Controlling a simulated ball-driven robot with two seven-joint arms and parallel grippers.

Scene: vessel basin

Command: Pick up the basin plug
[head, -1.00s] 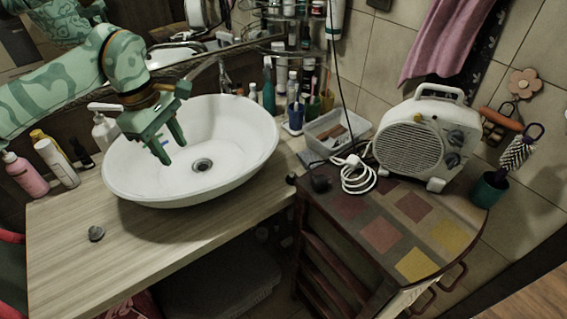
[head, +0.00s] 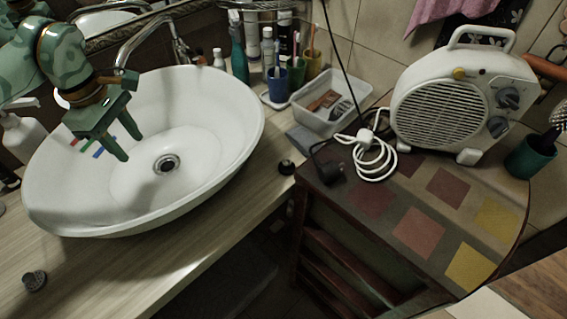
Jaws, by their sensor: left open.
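The basin plug (head: 34,281), a small grey metal piece, lies on the wooden counter at the lower left, in front of the basin. The white oval basin (head: 215,150) has a metal drain (head: 166,163) at its bottom. My left gripper (head: 130,147) is open and empty above the inside of the basin, pointing down, up and to the right of the plug in the picture and well apart from it. My right gripper is not in view.
A faucet (head: 150,38) stands behind the basin. Bottles, cups and a clear plastic tray (head: 330,112) stand at the back. A white heater (head: 455,108) and a coiled white cable (head: 372,160) sit on the cabinet at right. The counter around the plug is clear.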

